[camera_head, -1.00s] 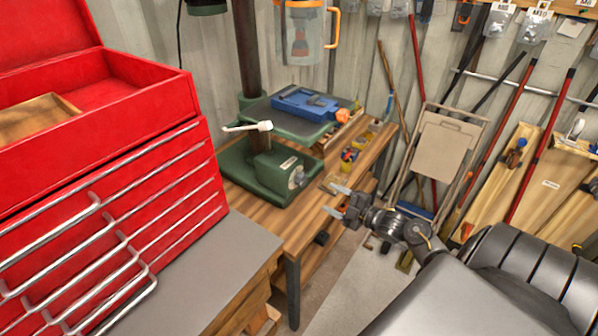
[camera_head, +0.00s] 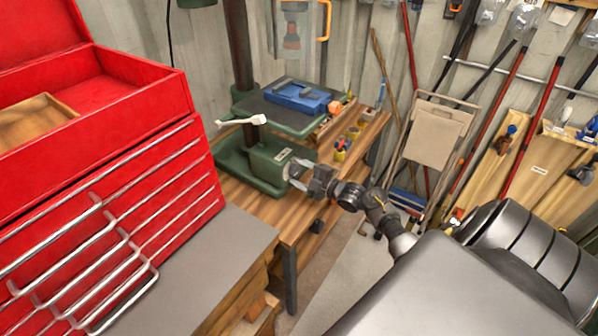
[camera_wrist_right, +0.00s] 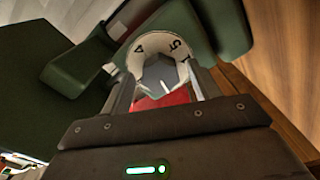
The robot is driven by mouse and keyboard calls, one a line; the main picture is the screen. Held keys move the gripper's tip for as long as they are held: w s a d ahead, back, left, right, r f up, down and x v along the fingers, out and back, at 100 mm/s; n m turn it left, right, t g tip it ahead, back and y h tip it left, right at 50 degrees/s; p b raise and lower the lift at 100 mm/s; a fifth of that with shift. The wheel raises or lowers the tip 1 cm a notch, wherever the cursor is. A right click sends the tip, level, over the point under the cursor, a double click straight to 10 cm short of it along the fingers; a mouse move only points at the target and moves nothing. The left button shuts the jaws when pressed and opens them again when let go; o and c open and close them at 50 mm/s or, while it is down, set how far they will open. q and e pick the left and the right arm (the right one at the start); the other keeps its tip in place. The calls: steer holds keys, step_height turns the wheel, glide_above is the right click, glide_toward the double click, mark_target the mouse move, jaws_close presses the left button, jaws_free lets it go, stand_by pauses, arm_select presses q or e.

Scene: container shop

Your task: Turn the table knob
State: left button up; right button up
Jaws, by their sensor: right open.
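The green drill press (camera_head: 252,165) stands on the wooden workbench, with a dial knob on the front of its base. In the right wrist view the knob (camera_wrist_right: 160,68) shows a pale ring with numbers such as 4 and 5 and a grey faceted centre. My right gripper (camera_head: 303,178) is open in front of the knob in the head view, hiding most of it. In the right wrist view its two fingers (camera_wrist_right: 162,88) stand on either side of the knob's centre; I cannot tell whether they touch it. My left gripper is in neither view.
A red tool chest (camera_head: 120,215) fills the left side. A blue vise (camera_head: 297,97) sits on the press table, and a white-tipped lever (camera_head: 243,120) sticks out above the base. Small bins (camera_head: 343,146) stand on the workbench (camera_head: 300,218) behind my right gripper.

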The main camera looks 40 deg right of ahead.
steer(key=shift+w, duration=0.15)
steer(key=shift+c, duration=0.2)
steer(key=c, duration=0.9)
steer(key=shift+m, duration=0.4)
